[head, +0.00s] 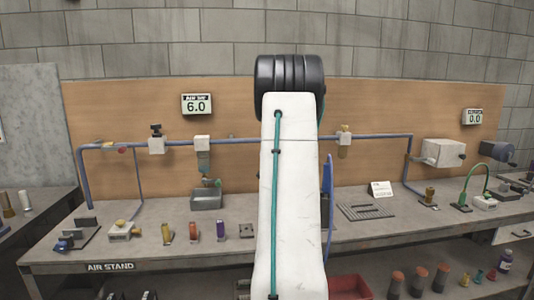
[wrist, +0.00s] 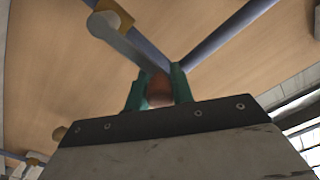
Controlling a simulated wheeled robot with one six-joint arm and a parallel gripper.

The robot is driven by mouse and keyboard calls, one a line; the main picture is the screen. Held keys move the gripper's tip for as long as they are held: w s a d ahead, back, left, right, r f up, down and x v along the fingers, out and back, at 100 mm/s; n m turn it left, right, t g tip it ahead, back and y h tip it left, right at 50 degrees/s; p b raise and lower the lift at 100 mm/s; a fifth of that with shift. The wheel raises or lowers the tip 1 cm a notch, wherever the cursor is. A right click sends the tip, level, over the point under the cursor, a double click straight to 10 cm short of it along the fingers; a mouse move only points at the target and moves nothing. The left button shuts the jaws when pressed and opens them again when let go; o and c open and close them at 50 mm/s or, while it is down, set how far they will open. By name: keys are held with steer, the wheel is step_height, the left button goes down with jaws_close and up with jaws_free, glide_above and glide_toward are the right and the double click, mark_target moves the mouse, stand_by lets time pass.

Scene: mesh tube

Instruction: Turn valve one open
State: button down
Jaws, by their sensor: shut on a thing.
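In the wrist view, my gripper (wrist: 158,86) has its two green fingers shut on an orange-brown grip (wrist: 160,92). A grey lever (wrist: 127,46) runs from a pale and brass fitting (wrist: 110,16) toward this grip, and the grip appears to be its end. The fitting sits by a blue pipe against the wood panel. No label shows on it, so I cannot tell its number. In the head view, my white arm hides the gripper, the lever and the middle of the pipe.
A blue pipe (head: 240,140) with several fittings runs along the wood panel (head: 110,100).

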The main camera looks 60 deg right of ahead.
steer(key=shift+w+a+f, duration=0.1)
steer(key=shift+a+f, duration=0.05)
steer(key=shift+f, duration=0.3)
steer(key=c, duration=1.2)
jaws_free()
steer(key=shift+w, duration=0.15)
steer(key=shift+c, duration=0.2)
steer(key=shift+r, duration=0.2)
steer(key=v, duration=0.8)
